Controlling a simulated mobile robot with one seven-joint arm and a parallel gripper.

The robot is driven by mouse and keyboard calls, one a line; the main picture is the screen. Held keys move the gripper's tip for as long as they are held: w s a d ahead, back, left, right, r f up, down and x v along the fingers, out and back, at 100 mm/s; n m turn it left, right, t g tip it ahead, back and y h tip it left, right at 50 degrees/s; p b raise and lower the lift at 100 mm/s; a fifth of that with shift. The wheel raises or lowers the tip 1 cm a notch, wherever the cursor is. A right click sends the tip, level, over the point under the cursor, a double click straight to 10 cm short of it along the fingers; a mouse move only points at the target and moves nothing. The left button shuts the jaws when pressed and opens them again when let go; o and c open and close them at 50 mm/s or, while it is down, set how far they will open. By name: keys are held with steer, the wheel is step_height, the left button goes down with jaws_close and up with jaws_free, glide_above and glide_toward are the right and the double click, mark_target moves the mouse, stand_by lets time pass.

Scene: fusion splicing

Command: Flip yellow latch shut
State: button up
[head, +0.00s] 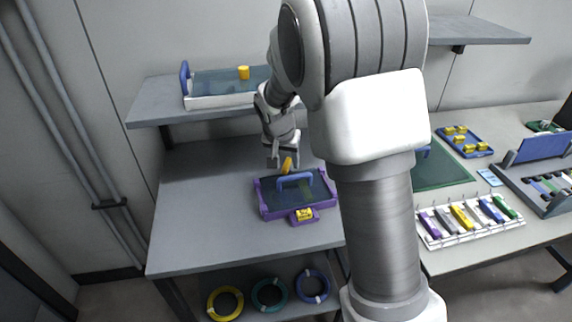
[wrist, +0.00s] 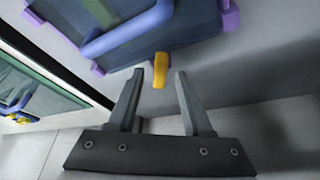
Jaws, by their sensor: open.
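The yellow latch (head: 287,165) stands up at the back edge of a purple-cornered box with a dark lid (head: 290,193) and a blue handle (head: 295,177). In the wrist view the latch (wrist: 160,70) sticks out from the box edge, between and just beyond my fingertips. My gripper (head: 282,160) is open and empty, above and behind the box, close to the latch. It also shows in the wrist view (wrist: 161,76), with both fingers apart. I cannot tell whether a finger touches the latch.
A yellow piece (head: 304,214) sits in a purple holder at the box's front. A shelf (head: 155,100) above holds a white tray with a yellow cylinder (head: 243,72). Another table at right holds a rack of coloured pieces (head: 470,220). The grey table (head: 195,220) left of the box is clear.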

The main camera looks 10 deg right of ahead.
steer(key=shift+f, duration=0.1)
jaws_close()
steer(key=shift+d+n, duration=0.15)
steer(key=shift+n, duration=0.15)
steer(key=n+y+p, duration=0.1)
steer(key=n+p, duration=0.1)
steer(key=n, duration=0.1)
steer(key=shift+d, duration=0.1)
steer(key=shift+n+y+p, duration=0.6)
steer(key=shift+n+p, duration=0.1)
steer(key=shift+n, duration=0.5)
steer(key=shift+t, duration=0.3)
jaws_free()
